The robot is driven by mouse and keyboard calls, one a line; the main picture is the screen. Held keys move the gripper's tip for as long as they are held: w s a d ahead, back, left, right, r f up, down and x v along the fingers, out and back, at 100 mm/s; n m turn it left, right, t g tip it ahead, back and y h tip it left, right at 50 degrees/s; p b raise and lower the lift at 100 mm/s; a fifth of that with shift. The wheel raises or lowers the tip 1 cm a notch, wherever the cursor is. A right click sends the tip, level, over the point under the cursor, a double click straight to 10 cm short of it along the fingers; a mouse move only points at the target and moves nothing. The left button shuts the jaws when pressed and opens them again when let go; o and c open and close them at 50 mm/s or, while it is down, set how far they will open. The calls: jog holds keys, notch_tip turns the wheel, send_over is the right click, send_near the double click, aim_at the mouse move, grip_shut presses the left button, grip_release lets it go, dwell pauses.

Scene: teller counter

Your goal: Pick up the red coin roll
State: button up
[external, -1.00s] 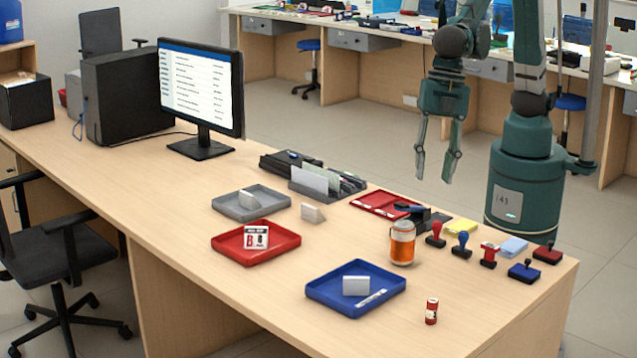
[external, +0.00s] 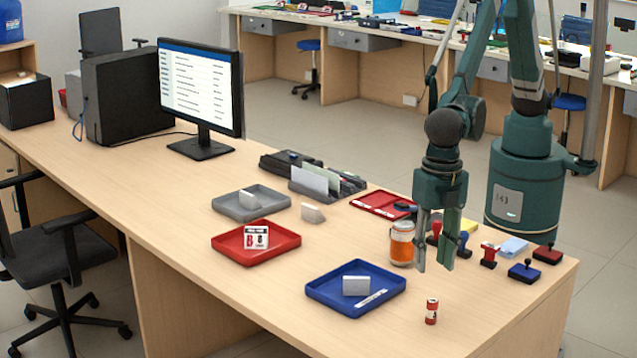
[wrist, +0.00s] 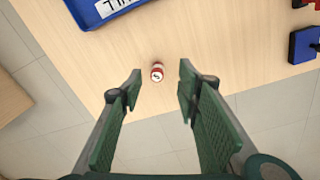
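The red coin roll (external: 431,311) is a small upright cylinder with a pale band and a white top. It stands on the counter to the right of the blue tray, near the front edge. In the wrist view the coin roll (wrist: 157,72) shows from above, with its white marked end up, between and beyond the fingertips. My gripper (external: 433,269) is open and empty. It hangs pointing down, above the coin roll in the external view. Its two fingers also show spread apart in the wrist view (wrist: 159,88).
The blue tray (external: 325,301) holds a white block and a label strip. An orange jar (external: 401,251), red and blue stamps (external: 523,271) and a pen-like item stand behind. The red tray (external: 225,250) is farther left. Bare counter surrounds the coin roll.

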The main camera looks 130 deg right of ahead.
aim_at(433, 301)
jog(key=shift+n, duration=0.5)
jog(key=f, duration=0.1)
jog(key=w+a+f, duration=0.1)
jog(key=f, duration=0.1)
jog(key=a+f, duration=0.1)
jog(key=f, duration=0.1)
jog(key=shift+w+a, duration=0.25)
jog(key=shift+w, duration=0.15)
jog(key=shift+f, duration=1.25)
jog(key=shift+f, duration=0.1)
jog(key=shift+w+f+b, duration=0.1)
jog(key=shift+f+b, duration=0.65)
jog(key=shift+f, duration=1.75)
jog(key=shift+c, duration=0.6)
grip_shut()
